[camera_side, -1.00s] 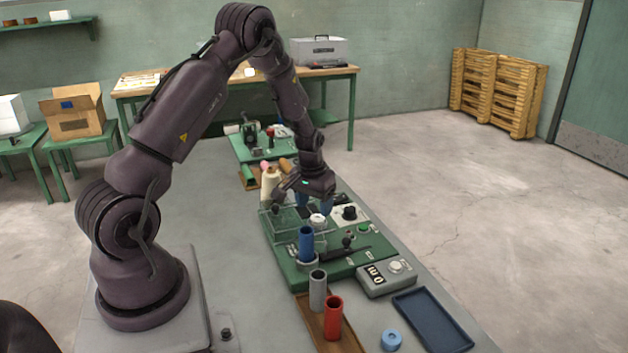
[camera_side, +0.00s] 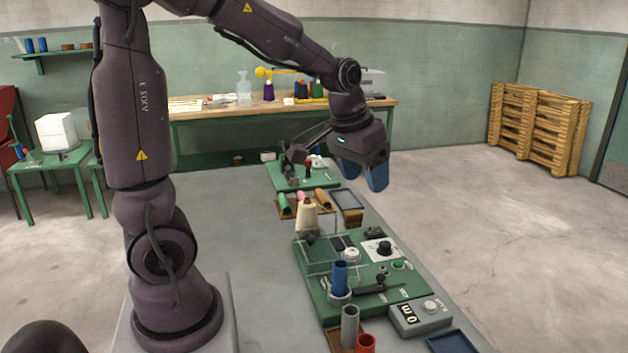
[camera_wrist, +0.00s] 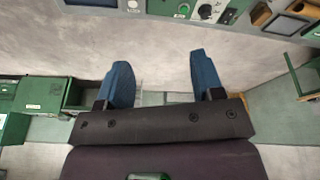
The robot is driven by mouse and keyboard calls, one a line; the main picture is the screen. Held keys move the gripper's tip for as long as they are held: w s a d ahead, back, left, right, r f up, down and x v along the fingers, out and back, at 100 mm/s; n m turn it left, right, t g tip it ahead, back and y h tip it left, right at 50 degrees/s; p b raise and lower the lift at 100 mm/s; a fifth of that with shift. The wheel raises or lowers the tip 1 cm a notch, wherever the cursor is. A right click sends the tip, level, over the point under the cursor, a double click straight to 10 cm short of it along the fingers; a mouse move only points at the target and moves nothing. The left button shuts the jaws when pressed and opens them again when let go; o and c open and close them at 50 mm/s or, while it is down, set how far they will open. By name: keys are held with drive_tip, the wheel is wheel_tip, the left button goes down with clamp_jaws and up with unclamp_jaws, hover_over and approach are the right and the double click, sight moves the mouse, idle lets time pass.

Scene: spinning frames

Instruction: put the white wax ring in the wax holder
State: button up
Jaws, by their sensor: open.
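The white wax ring (camera_side: 351,255) appears as a small pale round piece on the green machine base (camera_side: 318,290), behind the blue tube. It looks seated on a low mount there. At this size I cannot tell the wax holder apart from the ring or how the ring sits in it. My gripper (camera_side: 362,178) is raised well above and behind the machine, clear of the ring. In the wrist view my gripper (camera_wrist: 160,62) has its two blue fingers spread, with only floor showing between them.
A blue tube (camera_side: 340,277) stands on the machine base. A cream cone (camera_side: 306,215) stands behind. The air around my gripper is clear.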

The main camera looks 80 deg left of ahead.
drive_tip(key=s+d+r+m+t, duration=0.2)
drive_tip(key=s+d+r+m, duration=0.1)
drive_tip(key=s+d, duration=0.7)
drive_tip(key=shift+s+d+r+m, duration=0.15)
drive_tip(key=shift+s+r+m, duration=0.25)
drive_tip(key=shift+s+r, duration=0.55)
drive_tip(key=shift+s, duration=0.1)
